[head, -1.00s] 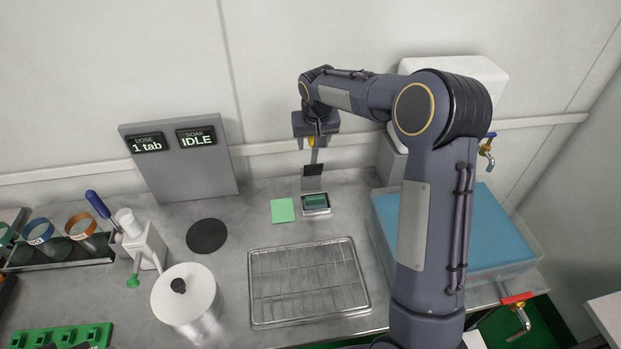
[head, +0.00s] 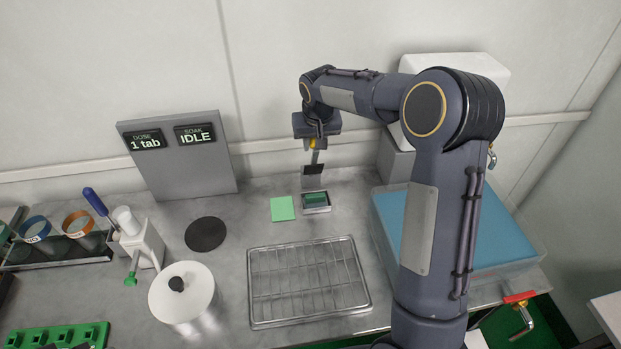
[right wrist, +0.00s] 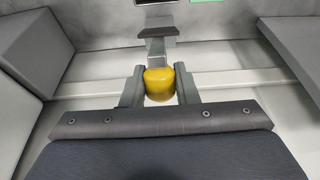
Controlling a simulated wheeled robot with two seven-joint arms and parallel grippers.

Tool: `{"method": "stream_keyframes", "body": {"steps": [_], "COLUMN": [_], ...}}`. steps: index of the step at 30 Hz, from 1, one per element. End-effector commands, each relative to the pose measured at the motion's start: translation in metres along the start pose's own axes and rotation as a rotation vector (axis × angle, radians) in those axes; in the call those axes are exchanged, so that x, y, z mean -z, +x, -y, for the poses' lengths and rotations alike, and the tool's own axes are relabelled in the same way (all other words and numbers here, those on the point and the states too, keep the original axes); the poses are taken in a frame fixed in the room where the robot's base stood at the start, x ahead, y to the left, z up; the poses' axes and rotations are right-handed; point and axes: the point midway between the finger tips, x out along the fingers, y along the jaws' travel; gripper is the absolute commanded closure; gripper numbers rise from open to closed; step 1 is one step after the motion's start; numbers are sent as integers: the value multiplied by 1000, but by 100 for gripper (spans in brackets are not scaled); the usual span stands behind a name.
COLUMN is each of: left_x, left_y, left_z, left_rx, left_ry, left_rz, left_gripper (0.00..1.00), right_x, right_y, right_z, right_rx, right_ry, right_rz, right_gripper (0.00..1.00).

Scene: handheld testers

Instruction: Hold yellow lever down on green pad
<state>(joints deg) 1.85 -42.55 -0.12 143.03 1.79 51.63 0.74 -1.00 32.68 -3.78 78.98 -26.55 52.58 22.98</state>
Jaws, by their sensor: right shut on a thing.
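The yellow lever's knob (head: 313,143) shows just below my right gripper (head: 315,138) at the back of the bench. In the right wrist view the knob (right wrist: 159,84) sits between the two fingers of my right gripper (right wrist: 159,88), which is shut on it. A grey metal arm (head: 315,157) runs from the knob to a dark block (head: 312,169). The block appears apart from the green pad (head: 316,199), which lies in a small metal tray just in front. A flat light-green square (head: 282,209) lies left of the tray. My left gripper is out of view.
A wire rack (head: 308,283) lies in front. A blue-filled tub (head: 492,230) stands right, behind my arm. A grey panel (head: 180,165) reads "1 tab" and "IDLE". A dark disc (head: 206,234) and lidded pot (head: 184,297) are left.

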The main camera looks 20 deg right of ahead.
Motion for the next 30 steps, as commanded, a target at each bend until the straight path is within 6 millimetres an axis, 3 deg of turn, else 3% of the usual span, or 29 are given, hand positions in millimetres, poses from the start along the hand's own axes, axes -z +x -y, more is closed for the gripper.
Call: {"method": "stream_keyframes", "body": {"steps": [6,20,30], "left_x": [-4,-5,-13], "left_y": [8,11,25], "left_z": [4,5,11], "left_rx": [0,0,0], "left_ry": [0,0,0], "left_rz": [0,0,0], "left_gripper": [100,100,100], "right_x": [-13,-18,-40], "right_y": [1,1,4], "right_z": [0,0,0], "right_rx": [0,0,0], "right_ry": [1,0,1], "right_rz": [5,7,6], "right_gripper": [96,96,96]}}
